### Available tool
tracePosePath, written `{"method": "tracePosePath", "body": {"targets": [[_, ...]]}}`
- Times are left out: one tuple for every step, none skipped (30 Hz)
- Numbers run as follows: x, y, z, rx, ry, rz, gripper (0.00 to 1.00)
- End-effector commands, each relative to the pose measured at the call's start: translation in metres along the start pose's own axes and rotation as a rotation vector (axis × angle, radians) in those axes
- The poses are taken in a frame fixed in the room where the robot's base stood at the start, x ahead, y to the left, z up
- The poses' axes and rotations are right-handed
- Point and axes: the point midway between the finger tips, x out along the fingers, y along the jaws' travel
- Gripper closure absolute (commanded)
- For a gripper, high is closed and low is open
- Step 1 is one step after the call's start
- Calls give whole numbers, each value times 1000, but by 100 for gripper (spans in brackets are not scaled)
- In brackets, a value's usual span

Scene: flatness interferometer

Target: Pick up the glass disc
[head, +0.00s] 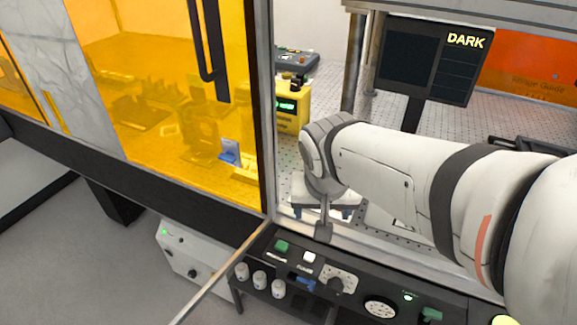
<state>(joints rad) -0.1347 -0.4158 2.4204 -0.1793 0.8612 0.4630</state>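I cannot make out the glass disc in the head view; my arm may be covering it. My arm reaches in from the right through the open part of the enclosure, and its wrist bends down over a small light-grey platform with blue feet (298,198). The fingers of my gripper cannot be made out at the wrist's lower end, so its opening and anything in it do not show.
An amber window panel (165,90) with a black handle is at left. A yellow instrument (291,108) stands behind my wrist. A monitor (430,62) reads "DARK". A black control panel (345,287) with knobs and small white bottles runs along the front.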

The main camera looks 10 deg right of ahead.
Motion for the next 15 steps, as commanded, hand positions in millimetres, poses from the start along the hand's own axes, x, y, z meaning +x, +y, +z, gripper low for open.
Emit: {"method": "tracePosePath", "body": {"targets": [[29, -12, 2, 26, 9, 11, 26], [36, -18, 0, 49, 18, 18, 26], [44, -24, -2, 78, 31, 25, 26], [49, -29, -3, 97, 38, 29, 26], [53, -34, -4, 116, 46, 33, 26], [58, -39, -6, 136, 56, 36, 26], [60, -42, -6, 150, 61, 37, 26], [62, -45, -8, 161, 66, 38, 26], [64, -47, -9, 173, 72, 40, 26], [64, -48, -11, 180, 74, 41, 26], [65, -48, -14, 185, 76, 41, 26], [66, -48, -19, 190, 77, 42, 26], [67, -47, -24, 193, 77, 42, 26], [68, -45, -29, 195, 77, 43, 26], [70, -43, -37, 195, 76, 44, 26]]}}
